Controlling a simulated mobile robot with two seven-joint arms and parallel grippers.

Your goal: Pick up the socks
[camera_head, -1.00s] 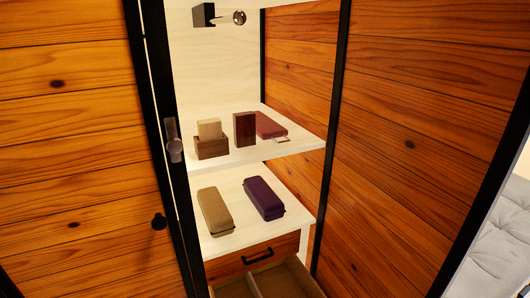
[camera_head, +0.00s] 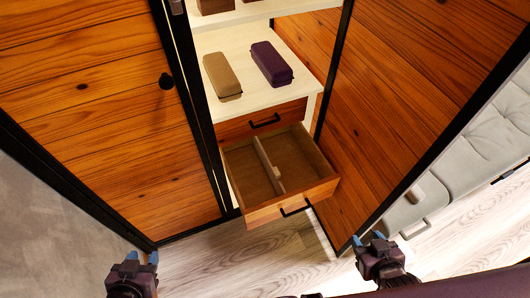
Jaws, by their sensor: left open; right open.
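I see nothing that I can clearly tell as socks. An open drawer (camera_head: 322,186) sticks out low in the wardrobe, with a thin divider (camera_head: 270,165) along its inside. A small pale thing (camera_head: 277,172) sits by the divider; I cannot tell what it is. My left gripper (camera_head: 142,257) is open and empty at the bottom left, in front of the wardrobe's left side. My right gripper (camera_head: 368,240) is open and empty, to the right of the drawer and nearer to me.
A tan case (camera_head: 221,76) and a dark purple case (camera_head: 272,64) lie on the white shelf (camera_head: 240,105) above. A closed drawer (camera_head: 262,121) lies just over the open one. A wooden door (camera_head: 110,120) stands left. A grey cushioned seat (camera_head: 480,150) is at right. Wood floor (camera_head: 235,262) is clear.

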